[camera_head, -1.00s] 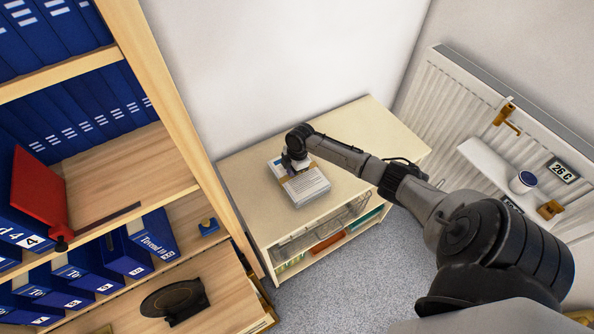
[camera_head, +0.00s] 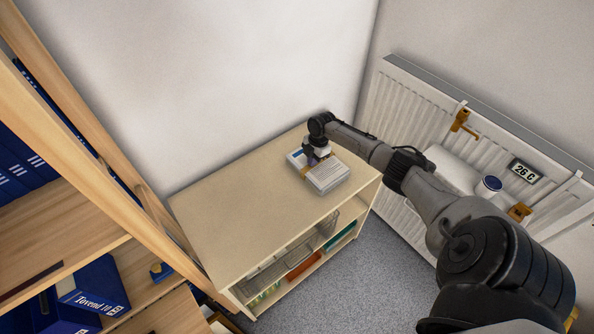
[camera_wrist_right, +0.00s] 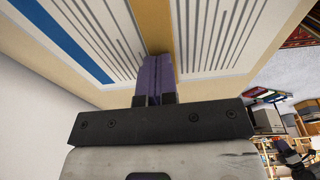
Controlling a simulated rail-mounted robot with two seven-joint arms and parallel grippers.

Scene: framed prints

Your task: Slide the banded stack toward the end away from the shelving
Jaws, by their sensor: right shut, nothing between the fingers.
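The banded stack (camera_head: 330,177) is a pile of white printed sheets with a blue stripe and a tan band. It lies flat on the cream cabinet top (camera_head: 240,205), near the end by the radiator, away from the shelving (camera_head: 90,140). My right gripper (camera_head: 309,160) is at the stack's upper left part. In the right wrist view its purple fingers (camera_wrist_right: 154,75) are together with nothing between them, and their tips are at the tan band on the printed face (camera_wrist_right: 222,38). Whether they press on it is hard to tell. My left gripper is out of view.
A white radiator (camera_head: 400,115) with a valve stands beyond the cabinet's right end. The cabinet top left of the stack is bare.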

